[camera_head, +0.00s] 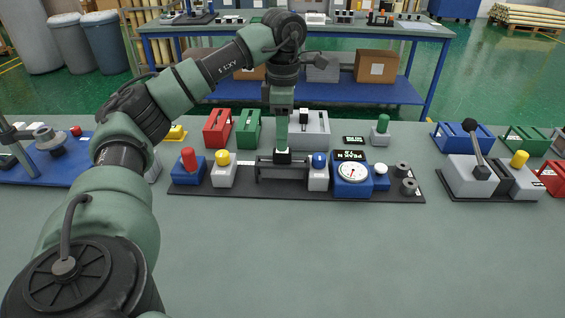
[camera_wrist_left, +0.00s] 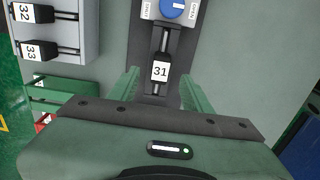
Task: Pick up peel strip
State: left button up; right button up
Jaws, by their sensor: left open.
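No part in view is clearly recognisable as the peel strip. My left gripper (camera_head: 283,146) points down over a dark slide fixture (camera_head: 265,180) on the black base plate. In the left wrist view its two green fingers (camera_wrist_left: 160,88) are apart, with a black block labelled 31 (camera_wrist_left: 160,72) showing between them on the dark rail. I cannot tell whether the fingers touch the block. A blue knob (camera_wrist_left: 176,8) on a grey block lies just beyond it; this knob also shows in the head view (camera_head: 319,160). My right gripper is not in view.
A round gauge (camera_head: 352,171) on a blue block stands right of the fixture, with red (camera_head: 188,158) and yellow (camera_head: 222,157) knobs left. Red (camera_head: 217,128), green (camera_head: 248,130) and grey (camera_head: 315,130) boxes stand behind. The front of the table (camera_head: 380,260) is clear.

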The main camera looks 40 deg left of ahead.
pick_arm(q)
jog(key=f, duration=0.5)
jog(key=shift+w+d+f, duration=0.15)
jog(key=shift+d+f, duration=0.1)
jog(key=shift+c, duration=0.3)
grip_shut()
jog(key=shift+r, duration=0.1)
